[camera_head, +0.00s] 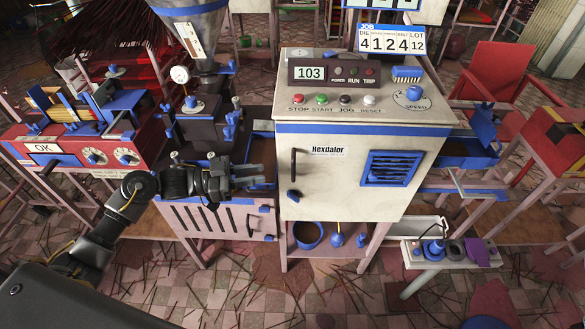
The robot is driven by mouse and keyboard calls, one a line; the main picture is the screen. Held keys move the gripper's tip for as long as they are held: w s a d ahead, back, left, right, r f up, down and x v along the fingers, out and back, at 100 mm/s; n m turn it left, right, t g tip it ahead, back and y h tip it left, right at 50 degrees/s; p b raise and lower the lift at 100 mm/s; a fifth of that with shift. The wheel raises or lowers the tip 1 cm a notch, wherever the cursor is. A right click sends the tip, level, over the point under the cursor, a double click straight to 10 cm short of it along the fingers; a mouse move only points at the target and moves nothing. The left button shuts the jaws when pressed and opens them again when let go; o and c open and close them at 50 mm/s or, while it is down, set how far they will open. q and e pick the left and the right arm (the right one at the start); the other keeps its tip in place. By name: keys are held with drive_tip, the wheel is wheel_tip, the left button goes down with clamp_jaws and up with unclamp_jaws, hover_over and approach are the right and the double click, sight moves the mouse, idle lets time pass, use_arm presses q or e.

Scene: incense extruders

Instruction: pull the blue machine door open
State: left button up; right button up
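The machine is a white cabinet with blue trim, marked Hexdalor. Its front door panel (340,185) looks closed and carries a blue louvred vent (391,168) on its right. A dark vertical handle (293,165) is on the door's left side, with a blue knob (293,195) below it. My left gripper (262,177) is just left of the cabinet, its fingers pointing right toward the handle. The fingers look apart with nothing between them, and a gap separates them from the handle. My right gripper is not in view.
A control panel with several buttons (322,99) tops the cabinet. A red machine (85,150) stands left, a power strip (450,252) on a small stand lower right. Thin sticks litter the tiled floor.

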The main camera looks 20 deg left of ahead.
sight(293, 179)
use_arm(q)
drive_tip(key=p+x, duration=0.1)
drive_tip(key=x, duration=0.7)
drive_tip(key=shift+w+d+r+p, duration=0.1)
drive_tip(key=shift+d+p, duration=0.25)
drive_tip(key=shift+w+d, duration=0.3)
drive_tip(key=shift+d, duration=0.35)
clamp_jaws()
